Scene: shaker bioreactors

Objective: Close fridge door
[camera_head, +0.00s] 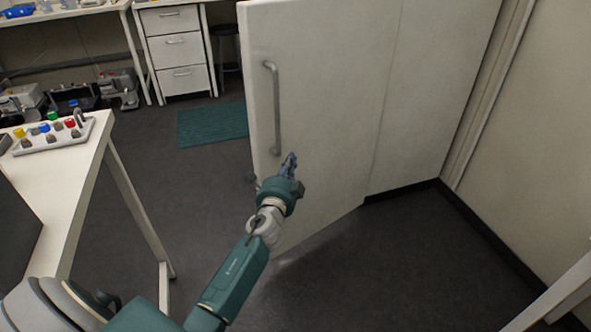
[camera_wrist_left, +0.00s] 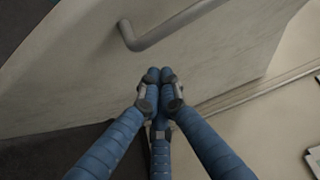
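The fridge door (camera_head: 330,100) is a tall cream panel standing open in the head view. A grey bar handle (camera_head: 275,108) runs vertically near its left edge. My left gripper (camera_head: 290,160) is in front of the door, just right of the handle's lower end. In the left wrist view the gripper's blue fingers (camera_wrist_left: 158,78) are together at the tips with nothing between them. The handle (camera_wrist_left: 165,30) shows beyond the fingertips, apart from them. I cannot tell whether the fingertips touch the door. My right gripper is not in view.
A white table (camera_head: 70,180) with a rack of colourful-capped bottles (camera_head: 55,133) stands at left. A drawer unit (camera_head: 178,50) and a green mat (camera_head: 212,124) are behind. A beige wall (camera_head: 545,130) is at right. The dark floor around my left arm is clear.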

